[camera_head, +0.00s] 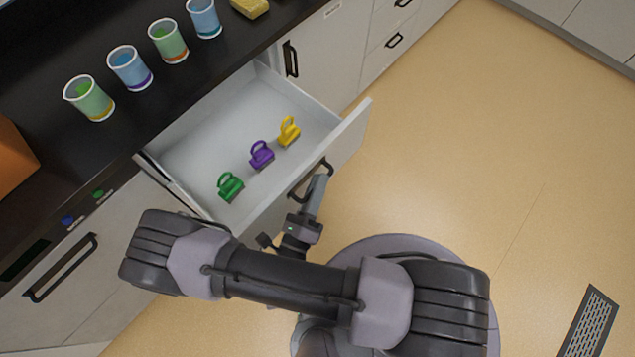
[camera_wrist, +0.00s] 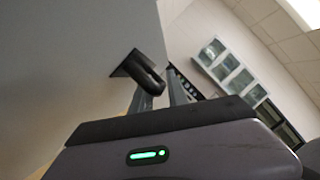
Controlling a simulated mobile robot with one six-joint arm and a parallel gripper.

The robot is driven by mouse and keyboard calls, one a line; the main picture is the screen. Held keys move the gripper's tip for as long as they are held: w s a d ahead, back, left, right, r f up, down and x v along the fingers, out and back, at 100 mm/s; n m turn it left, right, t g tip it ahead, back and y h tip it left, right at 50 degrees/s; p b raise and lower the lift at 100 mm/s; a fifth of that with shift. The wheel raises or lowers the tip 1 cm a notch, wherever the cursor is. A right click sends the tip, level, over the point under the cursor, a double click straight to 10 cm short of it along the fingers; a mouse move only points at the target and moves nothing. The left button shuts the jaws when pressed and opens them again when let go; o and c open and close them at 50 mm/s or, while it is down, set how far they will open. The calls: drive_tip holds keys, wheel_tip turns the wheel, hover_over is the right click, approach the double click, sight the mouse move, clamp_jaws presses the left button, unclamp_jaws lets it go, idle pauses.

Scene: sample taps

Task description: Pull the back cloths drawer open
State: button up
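A drawer (camera_head: 357,126) stands pulled well out from under the dark counter. It holds a green (camera_head: 230,187), a purple (camera_head: 262,155) and a yellow (camera_head: 289,132) small looped piece, and no cloths show in it. I cannot read a label on it. My gripper (camera_head: 318,187) is at the black handle (camera_head: 327,166) on its front. In the wrist view the handle (camera_wrist: 146,72) overlaps my fingers (camera_wrist: 160,98), which look slightly apart. I cannot tell whether they clamp it.
Several beakers (camera_head: 130,68) stand on the counter, with a yellow block (camera_head: 250,7) farther back. A closed front with a black handle (camera_head: 290,59) and closed drawers (camera_head: 394,40) lie beyond.

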drive_tip(key=p+v, duration=0.1)
drive_tip(key=v, duration=1.6)
drive_tip(key=shift+s+p, duration=0.25)
drive_tip(key=shift+p, duration=0.15)
